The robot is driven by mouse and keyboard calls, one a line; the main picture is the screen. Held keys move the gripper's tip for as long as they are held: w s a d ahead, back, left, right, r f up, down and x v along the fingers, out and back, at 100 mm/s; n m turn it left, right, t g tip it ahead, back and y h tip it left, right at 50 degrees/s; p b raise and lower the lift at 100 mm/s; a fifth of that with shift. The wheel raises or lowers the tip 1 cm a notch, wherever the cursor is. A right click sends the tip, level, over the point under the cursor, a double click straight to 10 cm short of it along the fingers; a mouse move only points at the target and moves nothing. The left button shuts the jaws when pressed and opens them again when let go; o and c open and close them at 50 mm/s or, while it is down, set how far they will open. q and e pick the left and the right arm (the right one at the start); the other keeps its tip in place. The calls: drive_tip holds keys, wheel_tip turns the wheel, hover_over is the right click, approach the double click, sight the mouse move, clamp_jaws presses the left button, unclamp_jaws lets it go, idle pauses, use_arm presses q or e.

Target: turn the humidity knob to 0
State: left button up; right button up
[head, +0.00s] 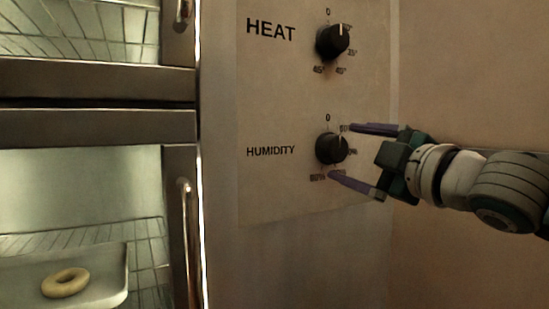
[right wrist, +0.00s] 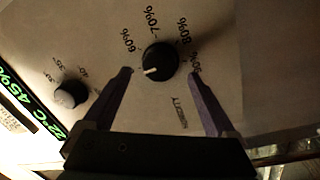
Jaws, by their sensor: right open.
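The black humidity knob (head: 331,148) sits on the beige panel (head: 280,190), right of the HUMIDITY label. In the right wrist view, the knob (right wrist: 160,62) carries a white mark that points left and slightly down, roughly toward the heat knob; in the head view that is upward, about the side of the 0. My right gripper (head: 341,152) is open, reaching in from the right, with its purple fingers above and below the knob. In the right wrist view, its fingertips (right wrist: 160,74) stand on either side of the knob, with gaps. Contact is not visible. My left gripper is not in view.
The black heat knob (head: 332,41) is above on the same panel. A green display (right wrist: 28,100) shows in the right wrist view.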

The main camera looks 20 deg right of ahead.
drive_tip(key=s, duration=0.7)
drive_tip(key=shift+f, duration=0.25)
